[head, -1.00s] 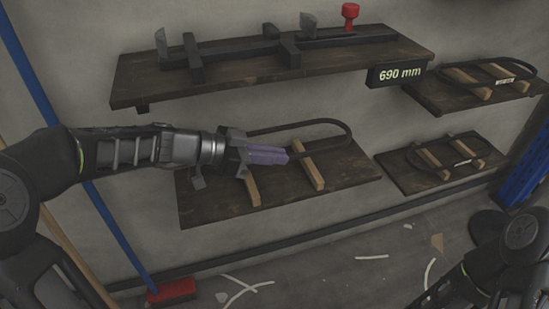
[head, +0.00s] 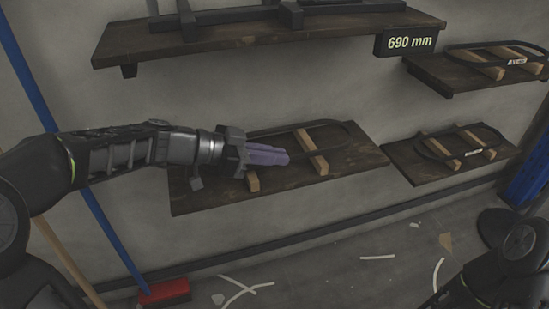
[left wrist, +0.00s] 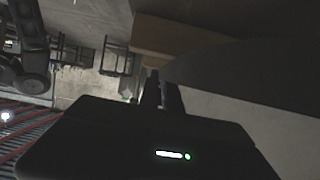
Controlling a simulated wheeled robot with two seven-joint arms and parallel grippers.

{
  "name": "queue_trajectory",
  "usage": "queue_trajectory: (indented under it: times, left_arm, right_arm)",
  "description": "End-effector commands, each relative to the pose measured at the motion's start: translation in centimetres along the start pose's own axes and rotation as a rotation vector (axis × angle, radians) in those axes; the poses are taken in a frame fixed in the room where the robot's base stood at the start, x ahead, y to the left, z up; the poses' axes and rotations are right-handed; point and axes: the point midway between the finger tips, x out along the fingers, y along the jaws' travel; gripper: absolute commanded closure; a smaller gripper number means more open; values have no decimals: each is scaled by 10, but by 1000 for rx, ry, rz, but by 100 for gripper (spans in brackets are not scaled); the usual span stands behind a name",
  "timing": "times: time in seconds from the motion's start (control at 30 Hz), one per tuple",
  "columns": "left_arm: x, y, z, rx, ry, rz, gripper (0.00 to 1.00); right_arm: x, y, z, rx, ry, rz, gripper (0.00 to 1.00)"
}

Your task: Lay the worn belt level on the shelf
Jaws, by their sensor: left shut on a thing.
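My left gripper (head: 280,155), with purple-grey fingers, is shut on the near left part of a black belt loop (head: 345,128) over the lower middle shelf (head: 345,163). The belt extends right from the fingers as a long flat loop. It lies over or just above two pale wooden slats (head: 312,152) on the shelf; I cannot tell whether it touches along its whole length. Its left end is hidden by the gripper. In the left wrist view I cannot make out the belt clearly. My right gripper is out of view; only part of that arm shows at lower right.
Two more shelves at right hold belts on slats, an upper one (head: 430,72) and a lower one (head: 405,165). An upper shelf (head: 350,28) with a dark fixture hangs above my gripper, beside a "690 mm" sign (head: 408,43). A red broom (head: 163,292) stands at lower left.

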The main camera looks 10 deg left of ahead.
Motion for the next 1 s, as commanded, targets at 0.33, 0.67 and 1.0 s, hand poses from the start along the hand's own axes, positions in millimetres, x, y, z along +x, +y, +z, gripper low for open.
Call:
queue_trajectory:
  times: [0.33, 0.67, 1.0]
  left_arm:
    - [1, 0, 3, 1, 0, 0, 100]
    - [1, 0, 3, 1, 0, 0, 78]
    - [2, 0, 4, 0, -1, 0, 67]
  right_arm:
    - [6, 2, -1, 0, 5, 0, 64]
    - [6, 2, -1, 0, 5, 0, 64]
    - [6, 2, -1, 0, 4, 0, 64]
